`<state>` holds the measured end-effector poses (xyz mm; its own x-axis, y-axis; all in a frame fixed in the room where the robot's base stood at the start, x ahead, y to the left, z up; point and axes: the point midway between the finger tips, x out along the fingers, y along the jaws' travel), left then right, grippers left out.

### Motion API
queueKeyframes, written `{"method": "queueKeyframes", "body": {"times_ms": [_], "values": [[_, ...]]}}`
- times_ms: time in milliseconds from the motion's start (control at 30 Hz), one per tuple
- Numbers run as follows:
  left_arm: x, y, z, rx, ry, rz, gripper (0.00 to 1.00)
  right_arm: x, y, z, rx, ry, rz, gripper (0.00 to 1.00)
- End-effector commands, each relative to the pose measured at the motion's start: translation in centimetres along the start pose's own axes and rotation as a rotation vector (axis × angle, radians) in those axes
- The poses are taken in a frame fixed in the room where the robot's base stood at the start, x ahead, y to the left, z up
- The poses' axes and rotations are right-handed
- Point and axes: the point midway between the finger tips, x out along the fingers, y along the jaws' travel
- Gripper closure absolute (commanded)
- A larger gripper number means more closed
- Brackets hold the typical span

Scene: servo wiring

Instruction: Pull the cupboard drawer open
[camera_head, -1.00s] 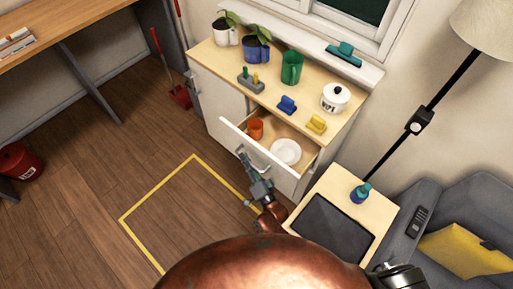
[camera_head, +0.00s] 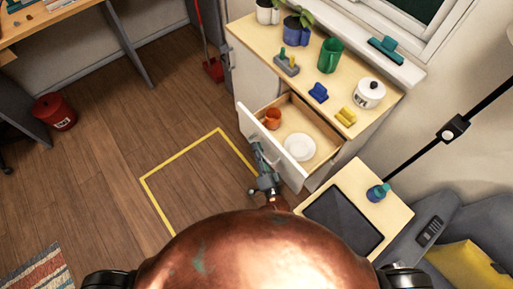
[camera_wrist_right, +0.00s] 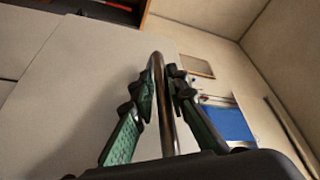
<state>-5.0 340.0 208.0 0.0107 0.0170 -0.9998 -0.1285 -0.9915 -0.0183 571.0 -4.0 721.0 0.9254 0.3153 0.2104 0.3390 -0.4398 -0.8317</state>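The cupboard (camera_head: 256,73) has a white front and a light wooden top. Its drawer (camera_head: 321,150) stands well out from the cupboard body, so its inside shows from above. An orange cup (camera_head: 272,118) and a white plate (camera_head: 299,147) lie in it. My right gripper (camera_head: 260,160) is at the outer side of the white drawer front (camera_head: 247,124). In the right wrist view, the fingers of this gripper (camera_wrist_right: 160,87) are closed around the metal bar handle (camera_wrist_right: 168,128), one on each side. My left gripper is not in view.
A side table with a dark tablet (camera_head: 343,221) and a blue bottle (camera_head: 378,193) stands right of the drawer. Mugs, a white pot (camera_head: 369,93) and plants stand on the cupboard top. A yellow floor outline (camera_head: 160,210) marks clear floor at the left.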

Motion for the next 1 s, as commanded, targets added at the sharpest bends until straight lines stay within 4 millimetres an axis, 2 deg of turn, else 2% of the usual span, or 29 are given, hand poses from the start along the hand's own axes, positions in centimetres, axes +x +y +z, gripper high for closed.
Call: {"method": "queueKeyframes", "body": {"times_ms": [200,533,667,1000], "values": [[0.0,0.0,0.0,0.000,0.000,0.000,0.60,0.1,-0.1,0.1,0.000,-0.002,-0.001,0.72],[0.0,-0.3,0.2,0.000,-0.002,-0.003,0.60,-0.5,-0.1,0.1,0.000,-0.002,-0.002,0.72],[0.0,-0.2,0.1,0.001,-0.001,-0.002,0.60,-2.3,-0.1,0.2,0.001,-0.004,0.000,0.72],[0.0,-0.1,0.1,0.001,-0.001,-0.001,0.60,-9.2,-0.1,0.1,0.000,-0.003,-0.001,0.72]]}}
